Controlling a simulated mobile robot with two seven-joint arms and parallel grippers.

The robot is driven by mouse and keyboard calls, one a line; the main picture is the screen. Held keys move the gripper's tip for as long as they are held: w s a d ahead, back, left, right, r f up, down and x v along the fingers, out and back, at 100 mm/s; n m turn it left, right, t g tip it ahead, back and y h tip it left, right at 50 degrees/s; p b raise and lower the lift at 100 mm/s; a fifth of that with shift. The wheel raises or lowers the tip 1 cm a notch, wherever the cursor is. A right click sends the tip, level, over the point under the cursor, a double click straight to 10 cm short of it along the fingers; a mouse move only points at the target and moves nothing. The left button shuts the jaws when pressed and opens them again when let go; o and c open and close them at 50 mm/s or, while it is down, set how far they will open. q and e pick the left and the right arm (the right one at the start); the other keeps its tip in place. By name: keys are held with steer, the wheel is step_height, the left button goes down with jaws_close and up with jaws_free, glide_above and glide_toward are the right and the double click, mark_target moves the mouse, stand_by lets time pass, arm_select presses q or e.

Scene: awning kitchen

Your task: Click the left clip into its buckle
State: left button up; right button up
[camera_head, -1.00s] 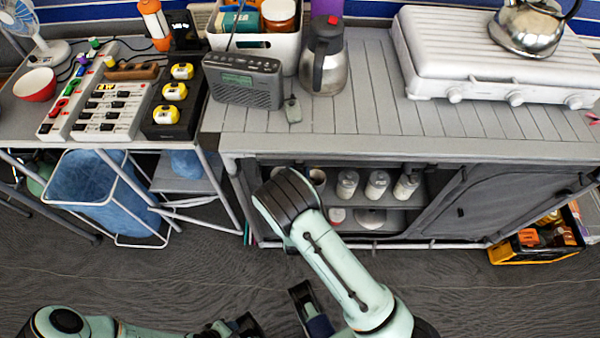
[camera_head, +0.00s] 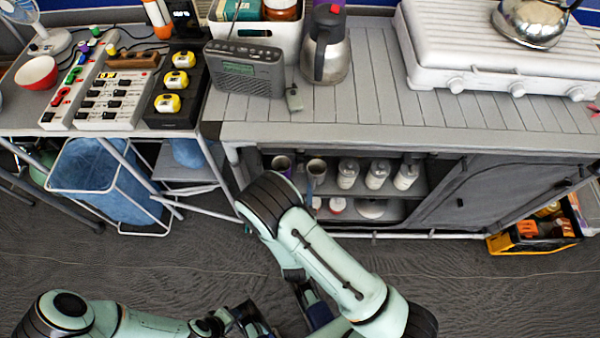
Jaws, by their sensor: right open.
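The left table at the upper left carries a white board (camera_head: 108,118) with rows of small black pieces and a narrower board (camera_head: 62,108) with red and green pieces. At this size I cannot tell which piece is the left clip or which is its buckle. My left gripper (camera_head: 252,318) is low in the picture, over the floor and well apart from the boards; whether its fingers are open is unclear. My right gripper (camera_head: 304,291) is open near the bottom centre, partly hidden by my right arm. I see nothing in it.
A black holder (camera_head: 188,118) with yellow pieces and a grey radio (camera_head: 244,72) stand right of the boards. A steel jug (camera_head: 324,62) and white stove (camera_head: 480,60) are farther right. A blue-lined bin (camera_head: 108,180) hangs below.

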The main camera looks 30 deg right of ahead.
steer(key=shift+v, duration=2)
